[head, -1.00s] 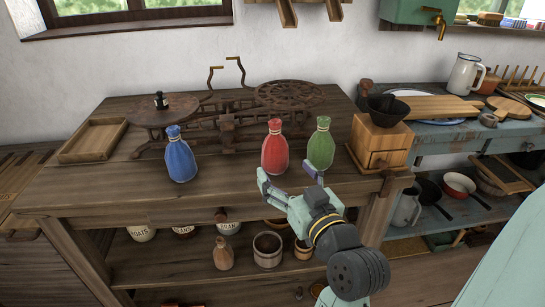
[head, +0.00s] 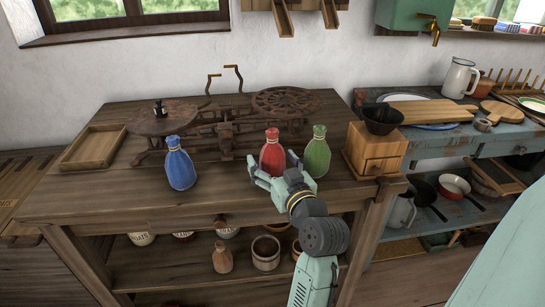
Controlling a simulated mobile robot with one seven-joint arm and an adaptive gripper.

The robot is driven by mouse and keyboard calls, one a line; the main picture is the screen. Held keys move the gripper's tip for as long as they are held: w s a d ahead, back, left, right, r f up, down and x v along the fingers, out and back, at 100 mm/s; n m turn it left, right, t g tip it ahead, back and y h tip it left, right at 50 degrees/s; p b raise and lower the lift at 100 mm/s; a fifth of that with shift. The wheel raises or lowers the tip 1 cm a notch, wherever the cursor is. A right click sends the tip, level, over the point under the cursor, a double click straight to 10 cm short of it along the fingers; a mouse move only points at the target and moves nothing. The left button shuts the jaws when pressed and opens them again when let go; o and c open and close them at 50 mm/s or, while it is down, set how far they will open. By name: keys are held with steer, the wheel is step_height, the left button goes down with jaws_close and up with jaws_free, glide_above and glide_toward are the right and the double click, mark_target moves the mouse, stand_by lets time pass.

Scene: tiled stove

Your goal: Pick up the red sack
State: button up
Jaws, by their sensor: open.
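The red sack (head: 272,151) stands upright on the wooden table between two other sacks. It has a narrow neck with a yellow tie, and its lower part is partly hidden by my gripper. My gripper (head: 271,167) is open at the front of the red sack, with one finger at its lower left and the other at its right. I cannot tell whether the fingers touch it. The blue sack (head: 181,167) stands to the left. The green sack (head: 317,155) stands close on the right, near my right finger.
An old iron balance scale (head: 226,128) stands behind the sacks. A wooden coffee grinder (head: 374,152) is right of the green sack, and a shallow wooden tray (head: 93,149) lies at the left. The table front (head: 115,198) is clear.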

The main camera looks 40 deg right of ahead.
steer(key=shift+c, duration=0.4)
steer(key=c, duration=1.2)
steer(key=shift+c, duration=0.5)
steer(key=shift+w+r, duration=0.1)
steer(key=shift+r, duration=0.05)
